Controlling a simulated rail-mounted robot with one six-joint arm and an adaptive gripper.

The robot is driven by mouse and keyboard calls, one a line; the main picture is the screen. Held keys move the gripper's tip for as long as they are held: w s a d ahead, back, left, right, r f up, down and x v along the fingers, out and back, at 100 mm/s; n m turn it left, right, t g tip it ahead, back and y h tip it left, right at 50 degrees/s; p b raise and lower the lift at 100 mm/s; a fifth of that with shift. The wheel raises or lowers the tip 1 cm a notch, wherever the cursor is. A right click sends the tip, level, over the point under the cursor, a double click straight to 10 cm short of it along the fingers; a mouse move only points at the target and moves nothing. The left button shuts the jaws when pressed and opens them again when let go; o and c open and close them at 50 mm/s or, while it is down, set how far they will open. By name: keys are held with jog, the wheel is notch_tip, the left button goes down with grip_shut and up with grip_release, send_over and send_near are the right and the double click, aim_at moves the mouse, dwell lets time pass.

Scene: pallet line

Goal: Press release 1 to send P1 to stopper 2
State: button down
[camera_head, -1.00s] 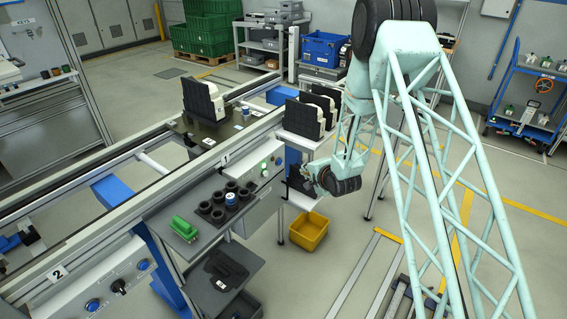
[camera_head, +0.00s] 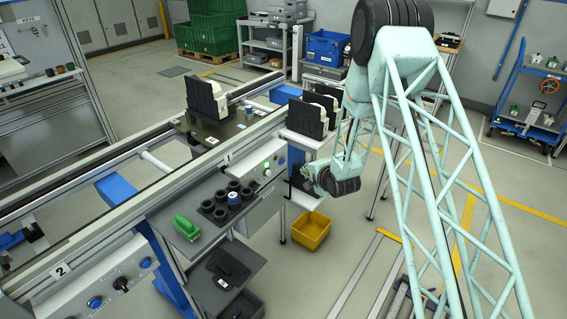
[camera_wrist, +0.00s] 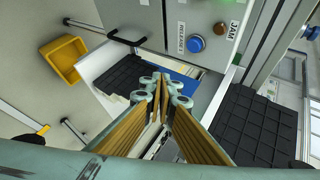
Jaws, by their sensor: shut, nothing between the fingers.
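The same control box (camera_head: 258,205) stands at the rail in the head view, near sign 1 (camera_head: 227,157). My gripper (camera_wrist: 160,82) is shut and empty, its tips below the button in the picture and apart from it. In the head view my gripper (camera_head: 300,180) is beside the box, partly hidden by my wrist. A dark pallet (camera_head: 207,136) with a black and white part sits on the rail behind; I cannot read its name. Sign 2 (camera_head: 60,270) marks the nearer station.
A side table with black ribbed holders (camera_head: 305,118) stands close to my gripper; one ribbed holder (camera_wrist: 265,125) is at right in the wrist view. A yellow bin (camera_head: 311,230) is on the floor. A tray of black cups (camera_head: 226,203) stands beside the rail.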

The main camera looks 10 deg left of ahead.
aim_at(282, 161)
jog(key=w+a, duration=0.3)
jog(key=a, duration=0.3)
jog(key=shift+w+a, duration=0.3)
jog(key=shift+w, duration=0.1)
jog(key=shift+w+a+b, duration=0.4)
jog(key=shift+w+a, duration=0.05)
jog(key=shift+a, duration=0.35)
dwell(3.3)
jog(key=shift+s+d, duration=0.1)
jog(key=shift+d, duration=0.1)
jog(key=shift+s+d, duration=0.3)
jog(key=shift+d, duration=0.25)
